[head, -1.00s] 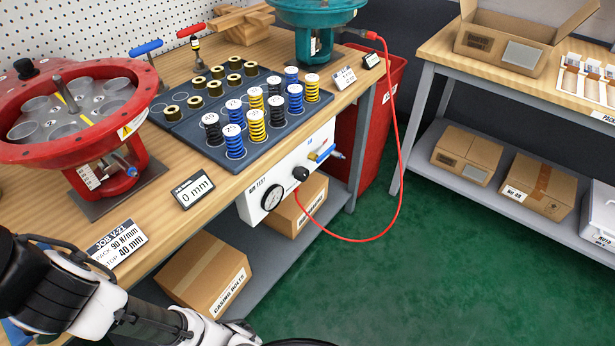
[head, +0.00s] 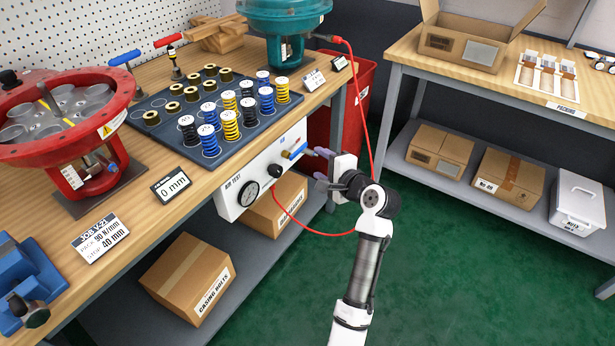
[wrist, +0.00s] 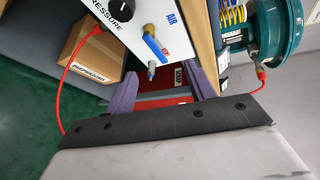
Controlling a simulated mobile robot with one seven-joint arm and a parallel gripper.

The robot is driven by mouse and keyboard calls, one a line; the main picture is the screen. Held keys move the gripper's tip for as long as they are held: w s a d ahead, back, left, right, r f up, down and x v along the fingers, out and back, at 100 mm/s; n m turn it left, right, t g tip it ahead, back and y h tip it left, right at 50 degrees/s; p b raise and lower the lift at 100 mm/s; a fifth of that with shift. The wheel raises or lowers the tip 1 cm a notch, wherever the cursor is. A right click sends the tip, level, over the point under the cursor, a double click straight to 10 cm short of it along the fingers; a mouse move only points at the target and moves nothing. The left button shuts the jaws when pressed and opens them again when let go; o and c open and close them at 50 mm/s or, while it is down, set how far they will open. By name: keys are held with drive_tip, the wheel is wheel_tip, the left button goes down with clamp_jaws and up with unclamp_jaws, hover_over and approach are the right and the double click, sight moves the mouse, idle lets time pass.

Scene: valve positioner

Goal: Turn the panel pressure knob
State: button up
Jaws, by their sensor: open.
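The black pressure knob (head: 275,171) is on the front of the white air test panel (head: 236,203), between the round gauge (head: 249,194) and the blue-handled air valve (head: 293,153). My gripper (head: 321,169) is open and empty, to the right of the panel and apart from the knob. In the wrist view my purple fingers (wrist: 163,75) stand spread, with the blue air valve handle (wrist: 155,48) beyond them. The panel's pressure lettering (wrist: 119,14) is near the top edge there.
A red hose (head: 364,110) runs from the teal actuator (head: 290,20) down past my gripper to the panel. A red bin (head: 335,125) stands behind my gripper. The green floor (head: 440,280) at right is clear.

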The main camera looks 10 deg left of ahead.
sight(280, 173)
drive_tip(key=s+d+f+m+g+y, duration=0.2)
drive_tip(key=s+f+m+g+y, duration=0.3)
drive_tip(key=m, duration=0.4)
drive_tip(key=shift+t+y, duration=0.5)
drive_tip(key=x, duration=0.9)
drive_tip(key=p+x, duration=0.1)
drive_tip(key=x, duration=0.3)
drive_tip(key=shift+w+a+f, duration=0.2)
drive_tip(key=shift+a+f, duration=0.1)
drive_tip(key=shift+f, duration=0.05)
drive_tip(key=c, duration=1)
